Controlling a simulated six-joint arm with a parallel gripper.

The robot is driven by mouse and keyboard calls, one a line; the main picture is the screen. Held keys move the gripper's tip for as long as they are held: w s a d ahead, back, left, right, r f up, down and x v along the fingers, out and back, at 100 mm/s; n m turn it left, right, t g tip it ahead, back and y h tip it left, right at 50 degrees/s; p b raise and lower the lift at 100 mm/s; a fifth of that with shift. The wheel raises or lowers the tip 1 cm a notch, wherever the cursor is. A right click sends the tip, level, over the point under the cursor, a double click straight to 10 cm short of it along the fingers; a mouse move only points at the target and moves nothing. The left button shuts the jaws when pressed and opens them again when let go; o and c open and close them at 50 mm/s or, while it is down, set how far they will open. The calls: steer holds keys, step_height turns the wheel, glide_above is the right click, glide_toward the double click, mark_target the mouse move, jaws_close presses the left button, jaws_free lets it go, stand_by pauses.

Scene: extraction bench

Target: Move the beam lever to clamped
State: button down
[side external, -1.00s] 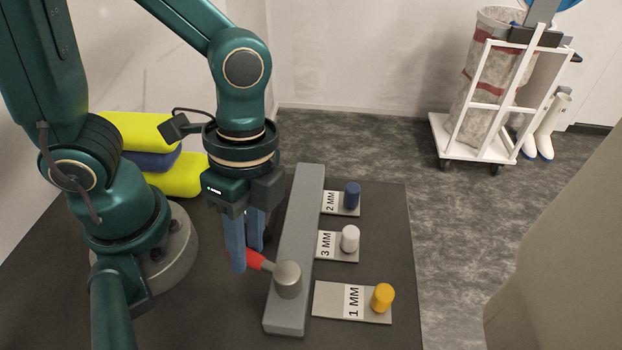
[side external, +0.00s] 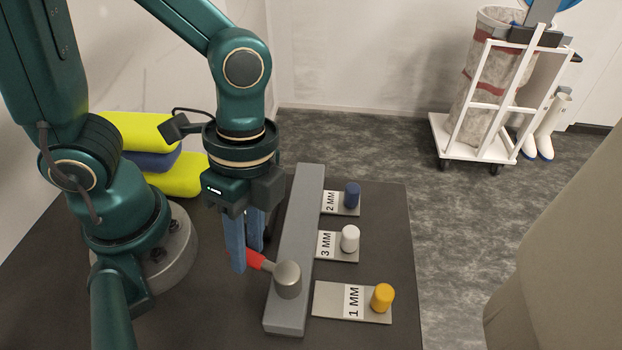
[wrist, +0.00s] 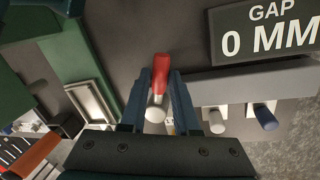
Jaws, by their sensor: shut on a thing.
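The beam lever has a red handle (side external: 257,260) and a grey round hub (side external: 288,280). The hub sits on the near end of a long grey beam (side external: 300,215), and the handle points left, toward my gripper. My gripper (side external: 246,258) points down on the left of the beam, with its blue fingers at the handle. In the wrist view the red handle (wrist: 161,68) lies between the two fingers (wrist: 160,78), with a pale rounded end below it. The fingers are shut on the handle and partly hide it in the side view.
Right of the beam lie plates marked 2 MM (side external: 330,203), 3 MM (side external: 326,246) and 1 MM (side external: 330,301), with blue, white and orange knobs. A sign (wrist: 265,32) reads GAP 0 MM. Yellow and blue cushion-like objects (side external: 150,160) lie behind my base.

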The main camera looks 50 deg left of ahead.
stand_by(0.5)
steer(key=w+m, duration=0.1)
steer(key=m, duration=0.2)
steer(key=shift+w+a+y, duration=0.15)
steer(key=shift+w+y, duration=0.15)
steer(key=shift+w, duration=0.05)
steer(key=w+m, duration=0.1)
steer(key=m, duration=0.3)
steer(key=shift+w+y, duration=0.4)
steer(key=m, duration=0.1)
steer(key=w+d+m, duration=0.1)
steer(key=m, duration=0.1)
steer(key=shift+w+m+y, duration=0.3)
steer(key=shift+w+d+m+y, duration=0.15)
steer(key=shift+w+d+m, duration=0.15)
steer(key=shift+m, duration=0.55)
steer(key=shift+w+d+m+y, duration=0.2)
steer(key=shift+w+m, duration=0.15)
steer(key=shift+m, duration=0.5)
steer(key=shift+d, duration=0.1)
steer(key=c, duration=0.7)
jaws_free()
steer(key=shift+o, duration=0.2)
